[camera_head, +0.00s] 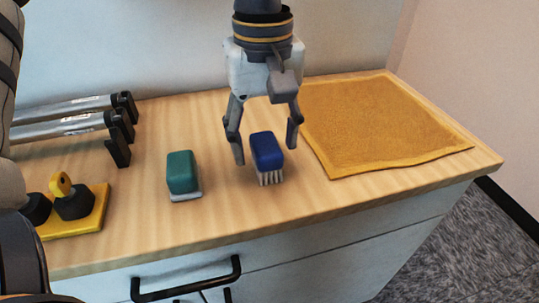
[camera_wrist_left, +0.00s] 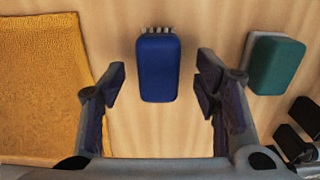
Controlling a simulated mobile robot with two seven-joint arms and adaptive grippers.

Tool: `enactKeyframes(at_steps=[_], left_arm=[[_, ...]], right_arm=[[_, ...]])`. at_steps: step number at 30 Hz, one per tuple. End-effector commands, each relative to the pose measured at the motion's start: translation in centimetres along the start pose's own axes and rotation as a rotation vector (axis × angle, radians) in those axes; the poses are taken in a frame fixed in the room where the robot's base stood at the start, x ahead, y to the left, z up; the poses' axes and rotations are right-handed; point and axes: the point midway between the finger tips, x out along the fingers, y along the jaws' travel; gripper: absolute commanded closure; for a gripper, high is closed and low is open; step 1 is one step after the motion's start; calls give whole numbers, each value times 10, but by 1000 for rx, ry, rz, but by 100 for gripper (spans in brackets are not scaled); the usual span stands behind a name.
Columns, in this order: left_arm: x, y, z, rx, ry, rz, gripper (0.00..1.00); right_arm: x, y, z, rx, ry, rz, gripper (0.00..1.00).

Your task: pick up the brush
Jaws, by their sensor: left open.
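The brush (camera_head: 267,152) has a blue back and pale bristles and lies on the wooden counter. In the left wrist view the brush (camera_wrist_left: 158,68) lies between the fingers, nearer their tips, with its bristles showing at the far edge. My left gripper (camera_head: 264,148) is open, pointing down, with one finger on each side of the brush. In the left wrist view there is a clear gap between each finger and the brush, so the gripper (camera_wrist_left: 160,88) appears not to touch it. My right gripper is not in view.
A green sponge-like block (camera_head: 182,172) sits left of the brush. An orange cloth (camera_head: 385,120) lies to the right. Metal rollers (camera_head: 70,125) and a yellow plate (camera_head: 85,222) with black knobs stand at the left. Bare wood surrounds the brush.

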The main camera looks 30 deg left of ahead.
Motion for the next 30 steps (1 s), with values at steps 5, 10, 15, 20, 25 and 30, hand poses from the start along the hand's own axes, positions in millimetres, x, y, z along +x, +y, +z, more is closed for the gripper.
enactKeyframes(at_steps=[5,10,15,20,25,30], left_arm=[[19,-1,1,2,-1,-3,43],[17,-1,1,2,2,0,43],[17,-1,1,2,1,-1,82],[17,-1,1,3,1,-1,97],[16,-1,1,3,1,-1,97],[-2,0,0,3,6,4,97]], right_arm=[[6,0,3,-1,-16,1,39],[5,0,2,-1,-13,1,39],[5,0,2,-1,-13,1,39],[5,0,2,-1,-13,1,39],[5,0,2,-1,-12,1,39],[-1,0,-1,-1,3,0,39]])
